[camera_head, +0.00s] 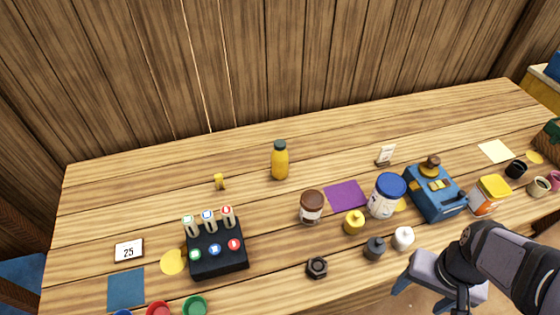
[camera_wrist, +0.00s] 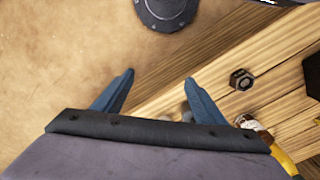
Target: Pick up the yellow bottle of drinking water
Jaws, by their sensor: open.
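The yellow bottle (camera_head: 280,162) with a dark cap stands upright toward the back middle of the wooden table, in the head view. Nothing touches it. My gripper (camera_head: 432,287) is at the lower right of the head view, off the table's front edge and well away from the bottle. In the wrist view my gripper (camera_wrist: 158,82) shows two blue fingers spread apart with nothing between them.
A brown-lidded jar (camera_head: 311,207), a purple mat (camera_head: 347,195), a blue-lidded jar (camera_head: 386,196) and a blue scale (camera_head: 434,192) stand right of the bottle. A black button box (camera_head: 218,262) is front left. A hex nut (camera_head: 317,267) lies near the front edge. The table around the bottle is clear.

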